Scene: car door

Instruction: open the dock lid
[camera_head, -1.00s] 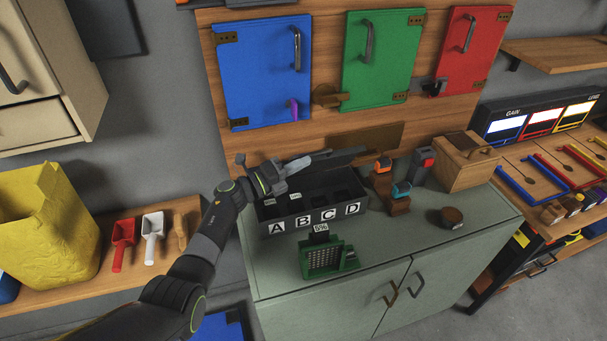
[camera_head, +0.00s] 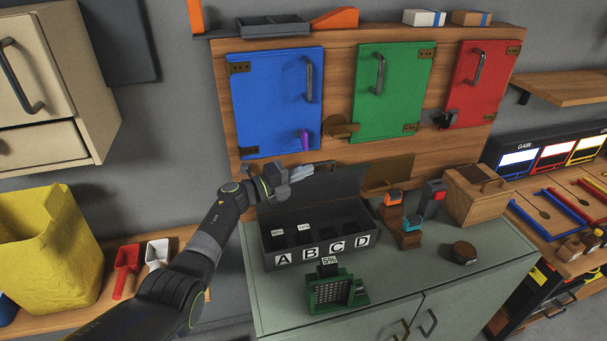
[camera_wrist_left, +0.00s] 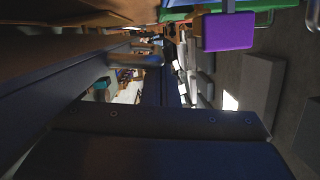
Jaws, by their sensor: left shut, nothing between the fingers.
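The dock (camera_head: 320,247) is a dark box on the green-grey cabinet, with slots marked A, B, C and D on its front. Its dark lid (camera_head: 325,190) stands raised at the back of the box, so the slots are exposed. My left gripper (camera_head: 324,169) is shut and empty at the lid's upper edge, above the left half of the dock. I cannot tell whether it touches the lid. In the left wrist view dark surfaces fill much of the picture, and a purple piece (camera_wrist_left: 228,32) shows at the top. My right gripper is not in view.
Blue (camera_head: 276,100), green and red doors are on the wooden panel behind. A green device (camera_head: 335,292) stands in front of the dock. Small tools (camera_head: 412,220) and a wooden box (camera_head: 477,195) are to its right. A yellow bag (camera_head: 45,245) is at left.

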